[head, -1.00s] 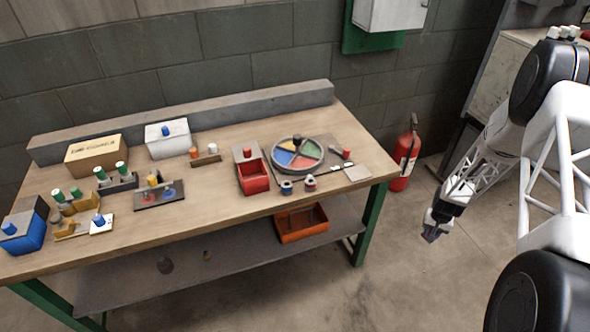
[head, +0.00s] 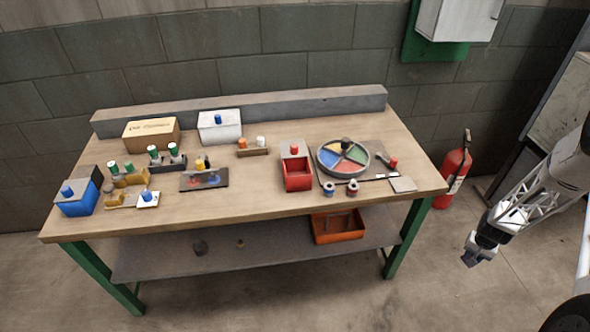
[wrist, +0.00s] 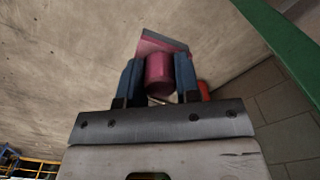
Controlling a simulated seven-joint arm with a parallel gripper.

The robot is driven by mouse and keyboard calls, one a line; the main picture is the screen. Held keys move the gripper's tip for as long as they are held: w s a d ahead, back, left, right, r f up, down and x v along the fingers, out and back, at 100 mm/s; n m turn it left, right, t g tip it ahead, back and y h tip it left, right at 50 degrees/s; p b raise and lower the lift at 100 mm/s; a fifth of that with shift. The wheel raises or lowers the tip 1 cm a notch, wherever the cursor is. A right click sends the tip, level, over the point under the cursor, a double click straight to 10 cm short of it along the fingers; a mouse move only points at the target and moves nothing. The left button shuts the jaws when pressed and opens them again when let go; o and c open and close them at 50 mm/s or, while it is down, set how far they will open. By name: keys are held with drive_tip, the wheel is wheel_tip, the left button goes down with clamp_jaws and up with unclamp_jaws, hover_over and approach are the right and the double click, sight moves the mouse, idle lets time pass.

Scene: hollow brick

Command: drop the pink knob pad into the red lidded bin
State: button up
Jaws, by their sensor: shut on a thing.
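My gripper (head: 476,259) hangs in the air to the right of the workbench, over the floor. In the wrist view, my gripper (wrist: 160,84) is shut on the pink knob pad (wrist: 158,70). Its round pink knob sits between the two blue-grey fingers, and the flat pad shows beyond them. The pad cannot be made out in the head view. The red lidded bin (head: 298,183) stands on the bench right of centre. Its grey lid with a red knob (head: 294,149) sits at the back of the bin, and the front part looks open.
A round tray with coloured sectors (head: 343,174) stands right of the bin. Two small spools (head: 352,188) sit just in front of it. The bench (head: 250,204) is bare in front. A red fire extinguisher (head: 455,172) stands between bench and arm.

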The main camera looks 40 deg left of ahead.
drive_tip(key=shift+r, duration=0.1)
drive_tip(key=w+a+r+m, duration=0.1)
drive_tip(key=w+r, duration=0.4)
drive_tip(key=r, duration=0.4)
drive_tip(key=w+a+r+m, duration=0.15)
drive_tip(key=w+r, duration=0.35)
drive_tip(key=r, duration=0.5)
drive_tip(key=a+r, duration=0.7)
drive_tip(key=a, duration=0.2)
drive_tip(key=s+a+r, duration=0.2)
drive_tip(key=s+a, duration=0.1)
drive_tip(key=a, duration=0.6)
drive_tip(key=s+a+r+n, duration=0.1)
drive_tip(key=s+a, duration=0.3)
drive_tip(key=a, duration=0.6)
drive_tip(key=s+a+r, duration=0.2)
drive_tip(key=s+a, duration=0.1)
drive_tip(key=a, duration=0.6)
drive_tip(key=s+a+r+n, duration=0.1)
drive_tip(key=s+a+r, duration=0.2)
drive_tip(key=s+a, duration=1.7)
drive_tip(key=a, duration=0.2)
drive_tip(key=shift+s+a, duration=0.15)
drive_tip(key=shift+a, duration=0.2)
drive_tip(key=shift+n, duration=0.25)
